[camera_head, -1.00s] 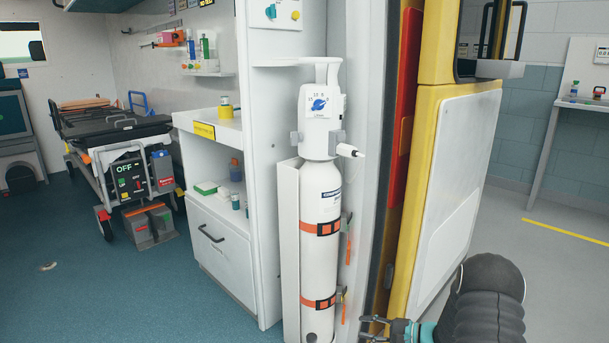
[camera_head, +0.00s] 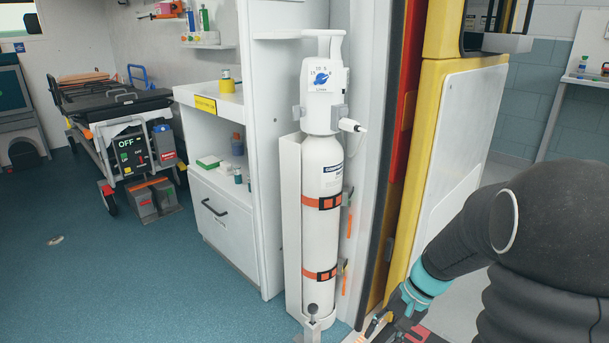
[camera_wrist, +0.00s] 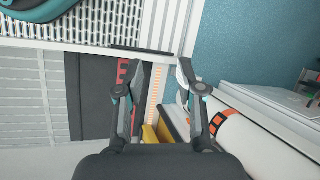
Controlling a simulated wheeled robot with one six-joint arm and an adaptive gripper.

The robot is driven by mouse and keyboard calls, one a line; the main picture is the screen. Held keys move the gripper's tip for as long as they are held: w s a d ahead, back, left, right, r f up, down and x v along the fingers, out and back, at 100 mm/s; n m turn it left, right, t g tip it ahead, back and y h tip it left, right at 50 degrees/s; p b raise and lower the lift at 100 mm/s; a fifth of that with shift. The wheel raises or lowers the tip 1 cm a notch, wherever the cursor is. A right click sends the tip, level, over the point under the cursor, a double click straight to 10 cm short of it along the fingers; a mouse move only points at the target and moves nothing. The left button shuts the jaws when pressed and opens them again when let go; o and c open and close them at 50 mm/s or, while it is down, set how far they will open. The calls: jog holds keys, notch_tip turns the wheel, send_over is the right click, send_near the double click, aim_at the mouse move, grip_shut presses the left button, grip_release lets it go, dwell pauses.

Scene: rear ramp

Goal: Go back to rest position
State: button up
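My gripper (camera_wrist: 158,75) is open in the wrist view, its two fingers apart with nothing between them. In the head view only part of my gripper (camera_head: 378,326) shows at the bottom edge, at the end of my dark arm with a teal band. It is low and to the right of the white oxygen cylinder (camera_head: 322,235), near the vehicle's door edge, and does not appear to touch the cylinder. An orange strap and part of the cylinder (camera_wrist: 250,135) show right of the fingers in the wrist view.
The yellow-edged open door (camera_head: 455,150) stands close beside my arm. Left of the cylinder are a white cabinet (camera_head: 225,225) and a stretcher (camera_head: 115,110). The blue-green floor (camera_head: 130,270) in the left foreground is mostly clear.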

jog(key=s+r+n+t+h+p, duration=0.1)
jog(key=s+r+n+t+h, duration=0.1)
jog(key=s+r, duration=0.5)
jog(key=s+a+r+n+t+h+p, duration=0.1)
jog(key=s+r+n+t+h, duration=0.2)
jog(key=s+r, duration=0.5)
notch_tip(320, 180, up, 4)
jog(key=shift+r+n+t, duration=0.1)
jog(key=shift+n+t, duration=0.3)
jog(key=shift+t, duration=0.4)
jog(key=shift+a, duration=0.1)
jog(key=shift+r, duration=0.4)
jog(key=shift+a, duration=0.15)
